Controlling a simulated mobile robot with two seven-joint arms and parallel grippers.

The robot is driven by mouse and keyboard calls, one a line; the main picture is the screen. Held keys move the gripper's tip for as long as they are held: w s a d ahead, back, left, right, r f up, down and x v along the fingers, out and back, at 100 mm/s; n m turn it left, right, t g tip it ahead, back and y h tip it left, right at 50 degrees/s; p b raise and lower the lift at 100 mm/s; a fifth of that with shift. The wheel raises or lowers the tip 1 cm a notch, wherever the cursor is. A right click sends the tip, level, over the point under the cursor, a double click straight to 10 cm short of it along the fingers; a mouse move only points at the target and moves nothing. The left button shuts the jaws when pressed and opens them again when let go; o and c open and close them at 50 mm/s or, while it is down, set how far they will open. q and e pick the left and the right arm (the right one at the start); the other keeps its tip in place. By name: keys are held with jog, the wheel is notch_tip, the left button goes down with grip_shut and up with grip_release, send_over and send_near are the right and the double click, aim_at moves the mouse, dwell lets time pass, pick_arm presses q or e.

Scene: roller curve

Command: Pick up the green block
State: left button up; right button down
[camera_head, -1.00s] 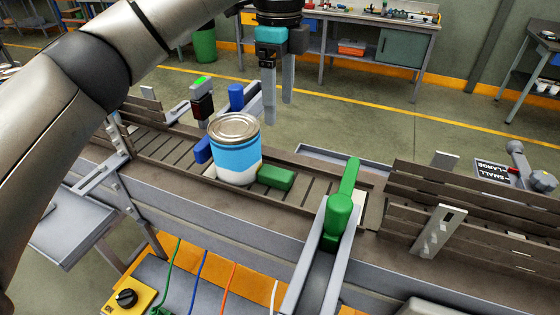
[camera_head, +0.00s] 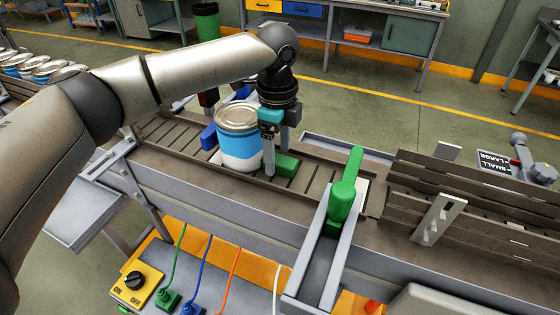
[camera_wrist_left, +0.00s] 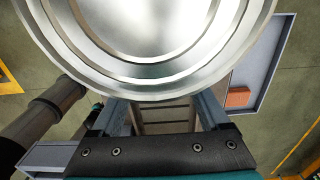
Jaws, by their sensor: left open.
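The green block (camera_head: 287,166) lies on the slatted conveyor (camera_head: 318,180), just right of a blue-and-white can (camera_head: 238,150) with a metal lid. My left gripper (camera_head: 276,162) is open and points down at the block, close beside the can. Its near finger covers the block's left part; whether it touches the block cannot be told. In the left wrist view the can's lid (camera_wrist_left: 150,40) fills the top, and the open fingers (camera_wrist_left: 158,112) show below it with slats between them. The block cannot be made out there. My right gripper is not in view.
A green pusher (camera_head: 343,200) stands in a grey channel (camera_head: 321,255) right of the block. A blue pusher (camera_head: 209,136) is left of the can. Brown side rails (camera_head: 470,200) rise at the right. A control box (camera_head: 137,284) with cables sits in front below.

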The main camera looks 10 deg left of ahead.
pick_arm(q)
jog(key=shift+f, duration=0.5)
grip_shut()
